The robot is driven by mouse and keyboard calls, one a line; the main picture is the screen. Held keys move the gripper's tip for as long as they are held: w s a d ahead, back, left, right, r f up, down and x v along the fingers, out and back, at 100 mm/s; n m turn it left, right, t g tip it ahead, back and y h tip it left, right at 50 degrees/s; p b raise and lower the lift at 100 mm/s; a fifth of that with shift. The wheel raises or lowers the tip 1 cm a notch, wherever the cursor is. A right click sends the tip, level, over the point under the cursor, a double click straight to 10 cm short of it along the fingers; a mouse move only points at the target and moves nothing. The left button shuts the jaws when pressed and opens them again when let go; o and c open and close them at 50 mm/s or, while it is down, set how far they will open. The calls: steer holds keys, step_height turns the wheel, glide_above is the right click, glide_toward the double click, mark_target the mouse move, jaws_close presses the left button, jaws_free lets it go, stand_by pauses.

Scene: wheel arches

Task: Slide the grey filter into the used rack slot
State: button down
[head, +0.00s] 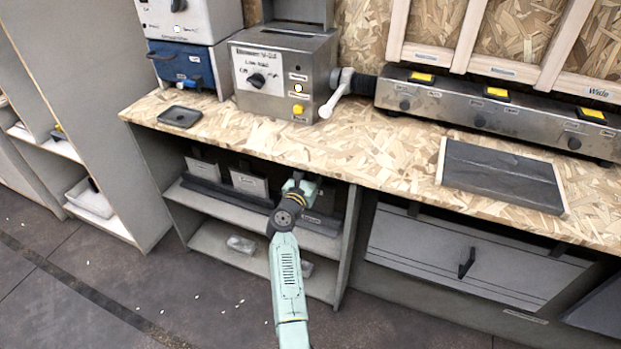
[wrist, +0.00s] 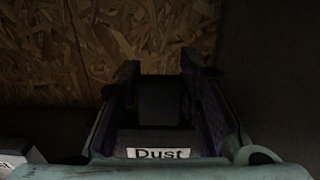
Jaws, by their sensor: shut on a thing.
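My gripper (wrist: 160,78) reaches in under the bench, and its two fingers stand on either side of a dark block in the wrist view. I take this block to be the grey filter (wrist: 160,102); the fingers are shut on it. A white label reading "Dust" (wrist: 158,153) shows just below the block. In the head view my gripper (head: 297,183) is at the upper shelf, partly hidden by my arm and the bench edge. A long dark rack (head: 222,192) lies on that shelf, with pale upright pieces (head: 249,184) in it. The used slot cannot be made out.
The bench top (head: 370,150) overhangs the shelf, and a side panel (head: 349,232) stands to the right of my arm. Chipboard (wrist: 60,50) closes the back in the wrist view. Another pale labelled piece (wrist: 15,160) is at lower left. A lower shelf (head: 215,240) holds small items.

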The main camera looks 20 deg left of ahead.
steer(key=shift+w+f+b, duration=0.15)
steer(key=shift+f+b, duration=2.1)
steer(key=shift+f, duration=0.3)
steer(key=c, duration=1.1)
jaws_free()
steer(key=s, duration=1.4)
steer(key=s+p, duration=0.1)
steer(key=s, duration=0.6)
steer(key=shift+a, duration=0.3)
steer(key=shift+r, duration=0.1)
